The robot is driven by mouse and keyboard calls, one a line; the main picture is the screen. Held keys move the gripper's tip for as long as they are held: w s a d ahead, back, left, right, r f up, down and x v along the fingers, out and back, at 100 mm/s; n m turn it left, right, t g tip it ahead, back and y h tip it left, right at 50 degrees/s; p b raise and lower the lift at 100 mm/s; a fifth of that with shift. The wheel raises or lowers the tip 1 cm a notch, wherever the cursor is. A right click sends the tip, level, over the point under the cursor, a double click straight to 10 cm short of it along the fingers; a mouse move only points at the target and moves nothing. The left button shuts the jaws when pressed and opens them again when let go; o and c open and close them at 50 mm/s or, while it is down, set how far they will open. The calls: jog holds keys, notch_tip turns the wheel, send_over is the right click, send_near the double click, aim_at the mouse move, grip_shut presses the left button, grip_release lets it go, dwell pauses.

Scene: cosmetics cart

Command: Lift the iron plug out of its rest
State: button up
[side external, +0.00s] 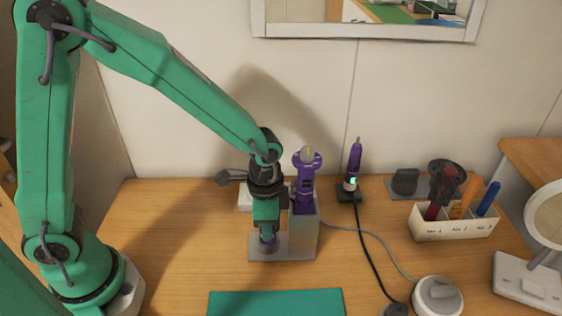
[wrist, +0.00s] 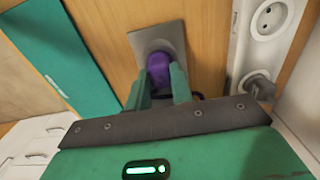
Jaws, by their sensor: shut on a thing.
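My gripper (side external: 267,236) points down over the base plate of a grey rest (side external: 303,236). Its fingers are shut on a purple piece, taken to be the iron plug (wrist: 157,66), low over the plate. In the wrist view the gripper (wrist: 160,88) has one finger on each side of the plug, and the grey plate (wrist: 150,40) lies beyond it. The fingers hide much of the plug, and I cannot tell whether it touches the plate. A purple styling tool (side external: 306,180) stands upright in the rest, just right of my gripper.
A white socket strip (wrist: 242,50) with a grey plug (wrist: 257,85) lies behind my gripper. A green mat (side external: 276,302) lies in front. A purple device (side external: 353,166), a white organizer (side external: 452,227) and a round white puck (side external: 437,295) with cables stand to the right.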

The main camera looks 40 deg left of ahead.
jog(key=shift+r, duration=0.15)
grip_shut()
jog(key=shift+r, duration=0.5)
notch_tip(320, 180, up, 3)
jog(key=shift+d+r, duration=0.1)
jog(key=s+d+r, duration=0.6)
jog(key=s, duration=0.3)
jog(key=shift+s+d+r, duration=0.25)
